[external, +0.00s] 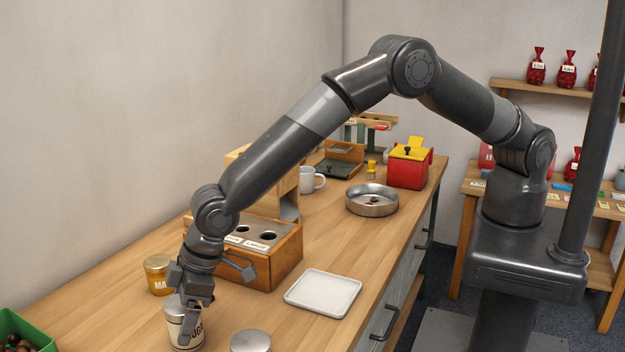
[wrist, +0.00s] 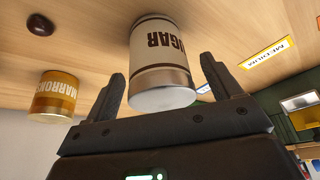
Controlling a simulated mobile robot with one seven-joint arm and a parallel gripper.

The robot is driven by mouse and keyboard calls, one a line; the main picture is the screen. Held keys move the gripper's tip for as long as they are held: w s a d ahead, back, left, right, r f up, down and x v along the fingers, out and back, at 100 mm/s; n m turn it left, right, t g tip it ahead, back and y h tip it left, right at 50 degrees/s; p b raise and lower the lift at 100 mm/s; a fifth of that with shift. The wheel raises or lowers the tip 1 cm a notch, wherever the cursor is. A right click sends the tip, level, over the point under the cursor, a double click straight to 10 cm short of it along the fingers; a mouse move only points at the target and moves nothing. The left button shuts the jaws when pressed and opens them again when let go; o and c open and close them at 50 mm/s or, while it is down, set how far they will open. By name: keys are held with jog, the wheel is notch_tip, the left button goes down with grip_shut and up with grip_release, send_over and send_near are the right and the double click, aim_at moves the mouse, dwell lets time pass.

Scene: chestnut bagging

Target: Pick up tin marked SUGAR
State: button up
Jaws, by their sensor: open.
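The tin marked SUGAR (external: 181,333) is white with dark lettering and a silver lid. It stands upright on the wooden counter at the lower left of the external view. In the wrist view the SUGAR tin (wrist: 161,50) appears upside down, its silver lid toward my palm. My gripper (external: 191,318) points down over the tin and hides part of it. In the wrist view my gripper (wrist: 163,82) is open, one finger on each side of the tin's lid end, with visible gaps on both sides. The fingers do not appear to touch it.
A gold MARRONS tin (external: 158,274) stands close behind, left. A silver-lidded tin (external: 250,342) is to the right, and a green crate (external: 24,326) at far left. A wooden box with holes (external: 266,262) and a white tray (external: 323,293) are nearby. A chestnut (wrist: 40,24) shows.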

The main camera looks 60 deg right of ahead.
jog(key=shift+f, duration=0.15)
jog(key=c, duration=1.2)
jog(key=shift+c, duration=0.2)
